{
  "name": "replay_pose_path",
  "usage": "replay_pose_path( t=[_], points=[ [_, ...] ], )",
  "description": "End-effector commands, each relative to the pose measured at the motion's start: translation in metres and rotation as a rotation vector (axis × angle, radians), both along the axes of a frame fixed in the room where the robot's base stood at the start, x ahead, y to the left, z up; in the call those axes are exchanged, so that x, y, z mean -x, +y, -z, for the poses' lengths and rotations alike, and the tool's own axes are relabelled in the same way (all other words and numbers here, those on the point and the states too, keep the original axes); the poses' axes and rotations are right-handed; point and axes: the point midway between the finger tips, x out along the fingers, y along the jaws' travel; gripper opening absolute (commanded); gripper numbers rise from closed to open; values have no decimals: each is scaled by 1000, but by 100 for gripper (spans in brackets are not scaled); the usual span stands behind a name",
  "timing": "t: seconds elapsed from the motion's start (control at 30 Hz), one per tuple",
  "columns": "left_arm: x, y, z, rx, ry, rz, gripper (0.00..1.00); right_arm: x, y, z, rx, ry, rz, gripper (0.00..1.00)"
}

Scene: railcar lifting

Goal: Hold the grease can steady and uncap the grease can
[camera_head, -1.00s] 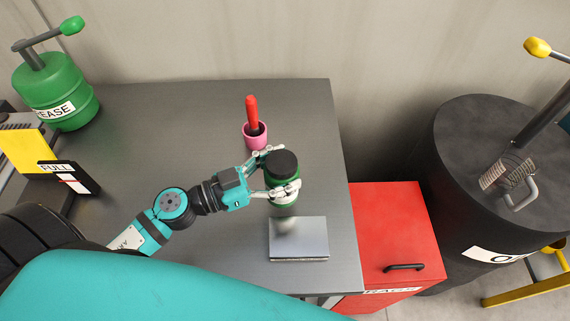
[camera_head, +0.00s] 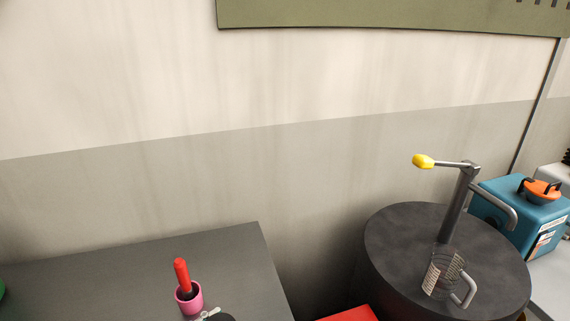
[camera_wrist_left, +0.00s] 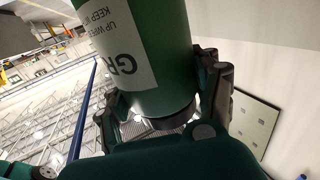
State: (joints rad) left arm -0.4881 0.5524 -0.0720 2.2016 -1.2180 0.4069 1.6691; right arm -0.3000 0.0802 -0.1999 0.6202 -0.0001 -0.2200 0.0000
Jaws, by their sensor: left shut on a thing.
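The green grease can (camera_wrist_left: 165,55) with a white label fills the upper middle of the left wrist view, its lettering upside down there. My left gripper (camera_wrist_left: 160,105) is shut on it, one finger on each side. A dark rim or cap (camera_wrist_left: 172,123) shows at the can's lower end in that picture. In the head view only a sliver of the black cap (camera_head: 222,317) shows at the bottom edge, beside a tip of my left gripper (camera_head: 207,313). The rest of the can is out of frame there. My right gripper is in neither view.
A pink cup (camera_head: 189,303) holding a red-handled tool (camera_head: 181,274) stands on the grey table (camera_head: 120,280). A red box (camera_head: 348,315) lies between. A blue container (camera_head: 535,225) is far right.

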Motion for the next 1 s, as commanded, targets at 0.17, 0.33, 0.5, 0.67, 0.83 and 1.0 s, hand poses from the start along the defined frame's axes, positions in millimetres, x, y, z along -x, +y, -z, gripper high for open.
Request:
replay_pose_path(
  t=[0.17,0.33,0.5,0.67,0.83,1.0],
  points=[
    [2,-3,-5,-1,-1,-60,5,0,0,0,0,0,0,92],
    [2,-3,-11,-2,-3,-146,5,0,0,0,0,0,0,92],
    [2,-1,-15,1,-4,-218,5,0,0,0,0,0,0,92],
    [4,4,-18,8,1,-322,5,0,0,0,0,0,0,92],
    [6,13,-20,10,3,-450,5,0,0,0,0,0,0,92],
    [9,22,-20,9,3,-557,5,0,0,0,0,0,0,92]
  ],
)
